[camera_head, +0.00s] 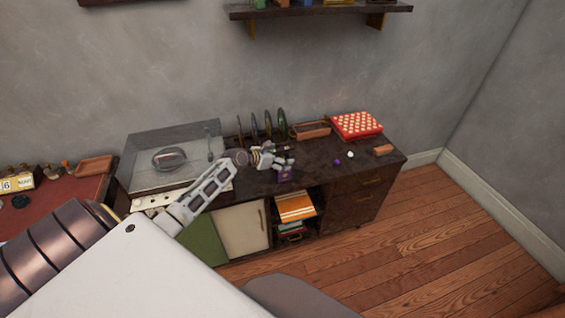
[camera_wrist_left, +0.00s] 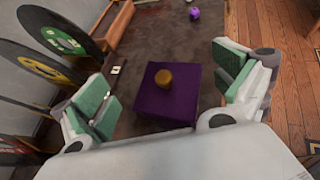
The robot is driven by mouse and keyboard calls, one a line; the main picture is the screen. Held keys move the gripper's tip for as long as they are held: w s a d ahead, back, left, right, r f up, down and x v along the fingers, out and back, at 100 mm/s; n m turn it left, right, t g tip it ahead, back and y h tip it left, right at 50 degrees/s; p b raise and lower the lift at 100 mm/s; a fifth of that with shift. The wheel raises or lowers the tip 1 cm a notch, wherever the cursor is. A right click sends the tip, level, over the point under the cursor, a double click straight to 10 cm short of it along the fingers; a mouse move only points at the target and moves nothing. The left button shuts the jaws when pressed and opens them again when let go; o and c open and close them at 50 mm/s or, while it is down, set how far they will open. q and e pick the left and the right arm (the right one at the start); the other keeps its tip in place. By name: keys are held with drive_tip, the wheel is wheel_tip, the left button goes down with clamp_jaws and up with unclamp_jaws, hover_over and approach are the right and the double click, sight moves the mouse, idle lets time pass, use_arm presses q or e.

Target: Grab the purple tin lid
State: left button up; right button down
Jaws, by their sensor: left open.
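The purple tin (camera_wrist_left: 170,104) is a square purple box with a round gold knob (camera_wrist_left: 163,78) on top, seen in the left wrist view. It stands on the dark cabinet top between the fingers of my left gripper (camera_wrist_left: 168,92). The fingers have green pads and are spread wide, with gaps on both sides of the tin. I cannot tell where the lid ends and the body begins. In the head view the tin (camera_head: 285,177) shows small at the cabinet's front edge, just below my left gripper (camera_head: 283,163). My right gripper is not in view.
Several records (camera_wrist_left: 58,38) stand upright to the left in the wrist view. A brown tray (camera_head: 310,130) and a red spotted box (camera_head: 356,125) lie at the back. A purple ball (camera_head: 336,162) and a white ball (camera_head: 350,155) sit to the right. A clear-lidded turntable (camera_head: 140,163) is left.

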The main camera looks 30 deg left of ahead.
use_arm(q)
drive_tip(key=shift+w+d+f, duration=0.15)
drive_tip(key=shift+w+f, duration=0.1)
drive_tip(key=shift+w, duration=0.15)
drive_tip(key=c, duration=1.3)
